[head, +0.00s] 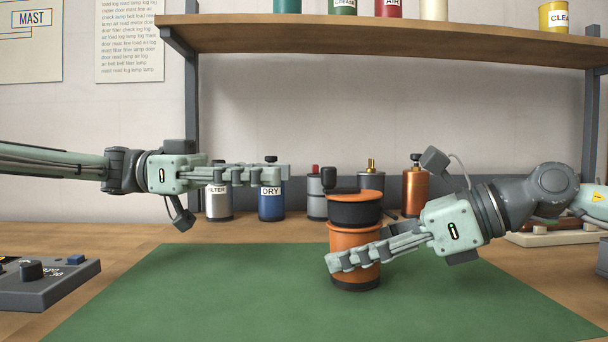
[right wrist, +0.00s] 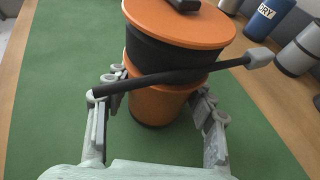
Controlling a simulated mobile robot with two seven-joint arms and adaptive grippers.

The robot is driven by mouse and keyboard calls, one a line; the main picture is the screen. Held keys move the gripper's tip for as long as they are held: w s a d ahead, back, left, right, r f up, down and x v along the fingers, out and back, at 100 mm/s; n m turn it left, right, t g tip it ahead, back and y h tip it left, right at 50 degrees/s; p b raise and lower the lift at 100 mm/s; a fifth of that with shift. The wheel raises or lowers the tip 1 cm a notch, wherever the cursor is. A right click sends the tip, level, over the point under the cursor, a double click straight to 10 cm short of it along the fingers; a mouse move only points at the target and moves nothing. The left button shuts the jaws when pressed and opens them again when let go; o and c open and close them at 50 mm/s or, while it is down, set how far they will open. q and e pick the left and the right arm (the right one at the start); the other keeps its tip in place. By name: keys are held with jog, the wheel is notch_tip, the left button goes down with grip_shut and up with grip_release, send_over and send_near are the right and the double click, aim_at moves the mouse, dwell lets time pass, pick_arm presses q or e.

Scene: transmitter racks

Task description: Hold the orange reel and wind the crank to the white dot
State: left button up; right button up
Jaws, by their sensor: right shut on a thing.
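The orange reel (head: 354,244) stands upright on the green mat (head: 220,300), with a black band (head: 354,210) and an orange top (head: 357,195). A dark knob (head: 329,178), apparently the crank's, stands at the top's left edge; it is partly seen in the right wrist view (right wrist: 184,4). My right gripper (head: 335,262) is shut around the lower orange body, a finger on each side in the right wrist view (right wrist: 162,105). My left gripper (head: 287,173) is level with the knob, apart from it to the left; its finger gap is hidden side-on. I see no white dot.
A dark bar with a grey tip (right wrist: 180,76) crosses before the reel in the right wrist view. Behind stand a blue DRY bottle (head: 271,200), a white bottle (head: 218,203) and an orange bottle (head: 415,190). A control box (head: 45,290) lies left. The mat's front is clear.

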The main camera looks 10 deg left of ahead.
pick_arm(q)
jog(key=a, duration=0.3)
jog(key=shift+a, duration=0.35)
pick_arm(e)
jog(key=o, duration=1.6)
